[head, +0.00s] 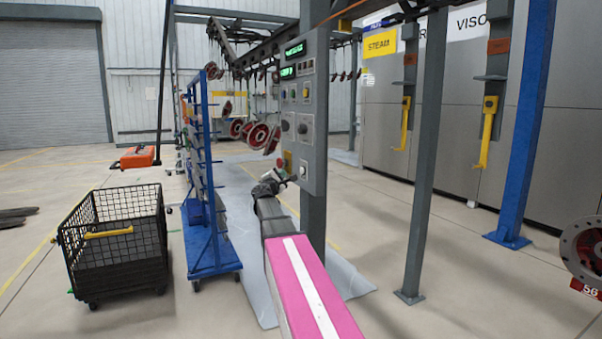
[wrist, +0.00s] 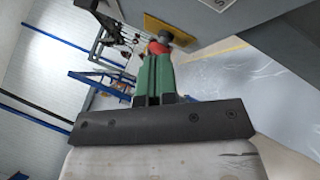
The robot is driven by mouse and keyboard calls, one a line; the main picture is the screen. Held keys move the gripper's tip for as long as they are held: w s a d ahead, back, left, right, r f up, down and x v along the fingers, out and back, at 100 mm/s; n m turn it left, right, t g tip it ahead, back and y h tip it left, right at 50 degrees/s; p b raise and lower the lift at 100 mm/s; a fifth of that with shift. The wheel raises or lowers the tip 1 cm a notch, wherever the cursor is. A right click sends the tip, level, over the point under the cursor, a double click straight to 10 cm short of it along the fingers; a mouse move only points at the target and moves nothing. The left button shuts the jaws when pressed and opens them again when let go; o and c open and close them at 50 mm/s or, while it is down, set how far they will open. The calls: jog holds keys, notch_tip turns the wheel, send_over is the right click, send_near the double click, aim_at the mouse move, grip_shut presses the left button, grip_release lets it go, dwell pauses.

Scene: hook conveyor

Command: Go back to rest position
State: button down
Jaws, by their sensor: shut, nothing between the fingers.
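My arm reaches forward in the head view, and my gripper (head: 290,178) is at its far end, by the lower part of a grey control panel (head: 313,125). In the wrist view, the green fingers of my gripper (wrist: 158,58) are together with nothing between them. A red button (wrist: 158,46) on a yellow plate (wrist: 182,30) is right at the fingertips. I cannot tell whether they touch it. The fingers cover part of the button.
A blue wheeled rack (head: 214,262) and a black mesh cart (head: 115,245) stand left of my arm. A grey post (head: 420,170) and a blue post (head: 525,130) stand to the right. Overhead, a conveyor (head: 265,50) carries red-and-dark round parts (head: 258,136).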

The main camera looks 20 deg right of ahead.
dwell(0.3)
jog(key=s+a+f+m+g+y, duration=0.25)
jog(key=s+f, duration=0.25)
jog(key=f, duration=0.5)
jog(key=s+a+f+m+g+y, duration=0.1)
jog(key=s+a+f+m+g, duration=0.25)
jog(key=f, duration=0.55)
jog(key=s+f+m+g+y, duration=0.2)
jog(key=s+f+m+g, duration=0.15)
jog(key=s+f, duration=0.5)
jog(key=s+a+f+m+g+y, duration=0.5)
jog(key=s+a+f+y, duration=0.4)
jog(key=s+a+f, duration=0.6)
jog(key=shift+s+a+f+m, duration=0.2)
jog(key=shift+s+f+m, duration=0.35)
jog(key=shift+s+f, duration=0.3)
